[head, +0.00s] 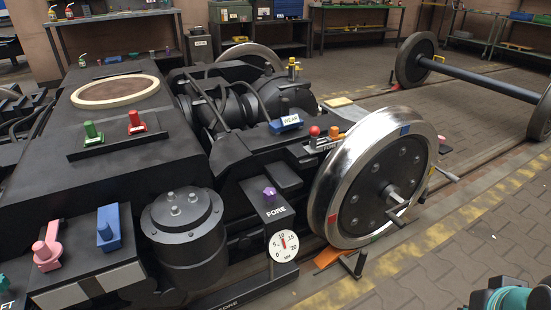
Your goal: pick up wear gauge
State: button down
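A blue block (286,123) with a white label sits on the dark bogie frame, left of the big steel wheel. Its small lettering looks like "WEAR", but I cannot read it surely. I cannot tell for sure which of these is the wear gauge.
The steel wheel (371,178) stands right of the blue block, with red and orange knobs (315,131) between them. A purple knob (269,193) sits above the dial. A blue bracket (109,228) and pink piece (47,246) lie left. Paved floor (480,225) is open at right.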

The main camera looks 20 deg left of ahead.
aim_at(287, 122)
jog(key=u, duration=0.5)
jog(key=i, duration=1.3)
jog(key=u, duration=1.05)
jog(key=i, duration=0.2)
jog(key=u, duration=0.2)
